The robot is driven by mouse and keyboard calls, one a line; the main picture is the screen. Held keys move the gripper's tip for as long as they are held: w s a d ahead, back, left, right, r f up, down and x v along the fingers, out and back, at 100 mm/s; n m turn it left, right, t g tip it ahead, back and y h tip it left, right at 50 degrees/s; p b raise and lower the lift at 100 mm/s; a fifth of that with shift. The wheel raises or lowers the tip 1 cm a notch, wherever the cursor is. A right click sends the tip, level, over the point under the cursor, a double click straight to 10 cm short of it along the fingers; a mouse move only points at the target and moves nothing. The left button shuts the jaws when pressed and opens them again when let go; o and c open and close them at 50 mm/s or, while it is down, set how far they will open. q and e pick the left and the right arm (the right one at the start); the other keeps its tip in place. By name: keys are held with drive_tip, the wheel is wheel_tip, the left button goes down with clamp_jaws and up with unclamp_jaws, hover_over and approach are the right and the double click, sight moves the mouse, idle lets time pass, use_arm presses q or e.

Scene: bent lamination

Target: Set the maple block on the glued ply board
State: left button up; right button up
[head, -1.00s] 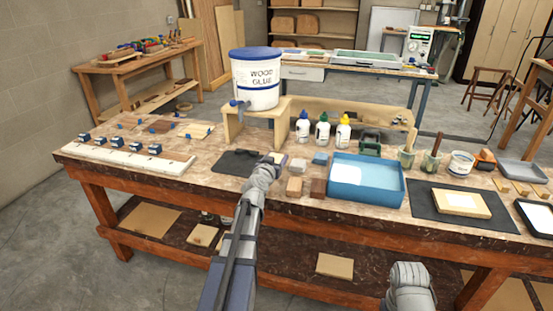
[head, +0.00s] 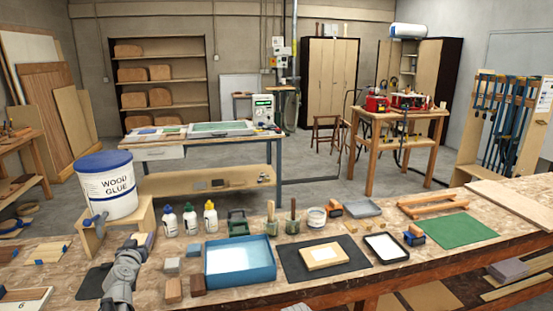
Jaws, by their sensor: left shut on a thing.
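My left gripper (head: 136,243) is at the left front of the bench, above a dark mat, with its arm coming up from the bottom edge. It is shut on what looks like the maple block (head: 149,239), a small pale piece mostly hidden by the fingers. The glued ply board (head: 312,262) lies flat on a black mat (head: 290,265) right of centre, with a whitish patch on top. The held piece is well to the left of the board, apart from it. My right gripper is not in view.
A blue tray (head: 240,276) stands between my left gripper and the board. A glue bucket (head: 108,190) stands at left.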

use_arm(q)
wheel_tip(320, 180, up, 3)
drive_tip(key=shift+r+p, duration=0.1)
drive_tip(key=shift+p, duration=0.7)
drive_tip(key=b, duration=1.3)
hover_over(152, 289)
wheel_tip(152, 289, down, 13)
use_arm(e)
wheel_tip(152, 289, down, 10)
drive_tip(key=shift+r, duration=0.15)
use_arm(q)
drive_tip(key=shift+s, duration=0.1)
wheel_tip(152, 289, down, 6)
drive_tip(key=b, duration=0.6)
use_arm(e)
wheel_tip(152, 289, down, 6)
use_arm(q)
drive_tip(key=shift+f, duration=0.2)
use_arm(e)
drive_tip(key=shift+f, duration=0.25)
use_arm(q)
wheel_tip(152, 289, down, 4)
drive_tip(key=b, duration=0.4)
drive_tip(key=shift+r, duration=0.25)
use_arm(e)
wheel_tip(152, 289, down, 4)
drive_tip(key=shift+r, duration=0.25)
